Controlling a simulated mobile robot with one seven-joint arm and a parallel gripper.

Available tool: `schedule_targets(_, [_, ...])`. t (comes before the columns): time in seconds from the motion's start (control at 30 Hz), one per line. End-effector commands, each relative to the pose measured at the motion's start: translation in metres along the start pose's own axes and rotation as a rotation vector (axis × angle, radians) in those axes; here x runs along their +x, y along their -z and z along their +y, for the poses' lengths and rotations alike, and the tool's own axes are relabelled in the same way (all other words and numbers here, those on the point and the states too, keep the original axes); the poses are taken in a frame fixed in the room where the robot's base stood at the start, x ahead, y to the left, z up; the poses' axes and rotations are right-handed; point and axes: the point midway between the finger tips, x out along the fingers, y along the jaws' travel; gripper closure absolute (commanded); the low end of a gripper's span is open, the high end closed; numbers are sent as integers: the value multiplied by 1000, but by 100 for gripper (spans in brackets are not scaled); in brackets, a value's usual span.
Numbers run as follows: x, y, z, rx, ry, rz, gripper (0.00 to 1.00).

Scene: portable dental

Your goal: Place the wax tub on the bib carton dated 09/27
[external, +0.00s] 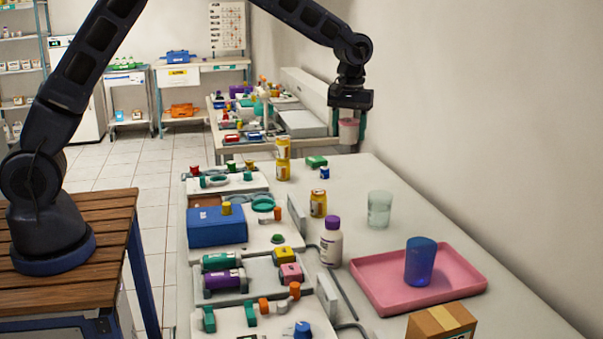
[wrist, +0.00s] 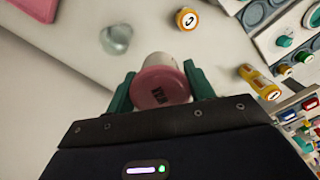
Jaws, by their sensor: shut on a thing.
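My gripper (external: 350,137) is raised above the far end of the long white table in the external view. It is shut on the wax tub (external: 348,128), a small pale tub. A brown cardboard carton (external: 441,322) sits at the near right of the table, cut off by the bottom edge. It may be a bib carton; no date can be read on it.
A pink tray (external: 367,270) holds a blue cup (external: 420,262). A clear glass (external: 379,210) and a white bottle with purple cap (external: 331,243) stand nearby.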

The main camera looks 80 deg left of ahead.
Motion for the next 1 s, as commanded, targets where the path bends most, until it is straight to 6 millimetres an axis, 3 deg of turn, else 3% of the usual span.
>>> schedule_targets(0.1, [-6,-34,43,114,2,0,70])
schedule_targets(0.5, [-29,-163,161,477,5,4,70])
schedule_targets(0.8, [-49,-275,228,740,2,8,70])
schedule_targets(1.0, [-63,-354,262,911,-2,10,70])
